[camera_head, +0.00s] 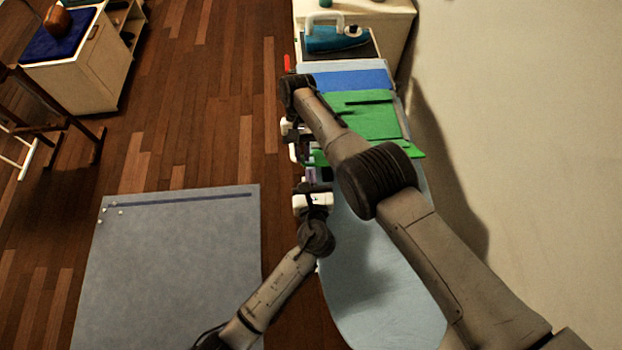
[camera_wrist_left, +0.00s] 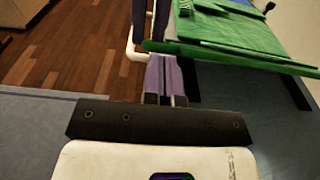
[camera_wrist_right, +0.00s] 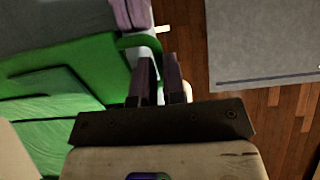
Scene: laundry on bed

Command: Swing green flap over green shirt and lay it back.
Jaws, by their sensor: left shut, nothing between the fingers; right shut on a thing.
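The green shirt (camera_head: 370,118) lies flat on the ironing board, its near edge raised in folded layers in the left wrist view (camera_wrist_left: 240,40). My right gripper (camera_wrist_right: 160,75) reaches over the board to its left side and is shut on the edge of the green flap (camera_wrist_right: 140,42), a thin green strip running to its fingers. My left gripper (camera_wrist_left: 165,75) is shut and empty, just below and beside the shirt's edge, close to the right gripper's fingers. In the head view my right arm hides part of the shirt and the grasp.
The pale blue ironing board (camera_head: 385,290) is bare at its near end. A blue folded cloth (camera_head: 345,80) lies beyond the shirt, and a teal iron (camera_head: 335,38) stands at the far end. A wall is close on the right. A grey mat (camera_head: 175,270) lies on the floor at left.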

